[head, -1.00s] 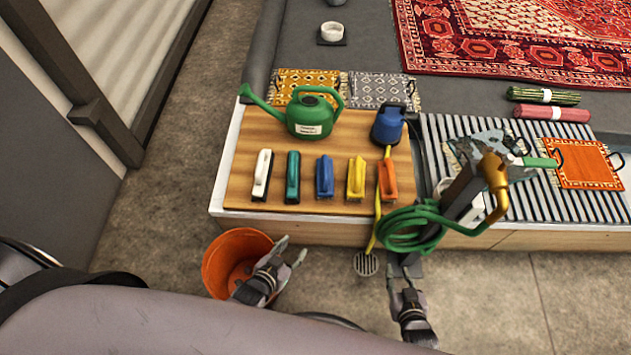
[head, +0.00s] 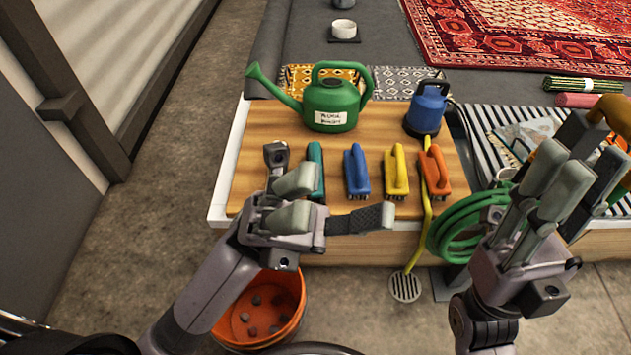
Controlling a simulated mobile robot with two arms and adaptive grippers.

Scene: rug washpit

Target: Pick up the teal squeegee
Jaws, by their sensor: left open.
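The teal squeegee (head: 316,168) stands on the wooden board, left of the blue squeegee (head: 356,172). Its upper part shows; my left gripper covers its lower left side. My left gripper (head: 306,196) is open, with its fingers spread over the board's front left part, in front of and beside the teal squeegee. I cannot tell whether it touches it. The white squeegee seen earlier is hidden behind this gripper. My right gripper (head: 560,185) is raised at the right, in front of the striped mat; its finger opening is unclear.
A yellow squeegee (head: 396,172) and an orange one (head: 434,172) stand further right on the board (head: 255,130). A green watering can (head: 332,105) and a blue pump-like device (head: 427,108) stand behind. An orange bucket (head: 262,312) and green hose (head: 465,225) are in front.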

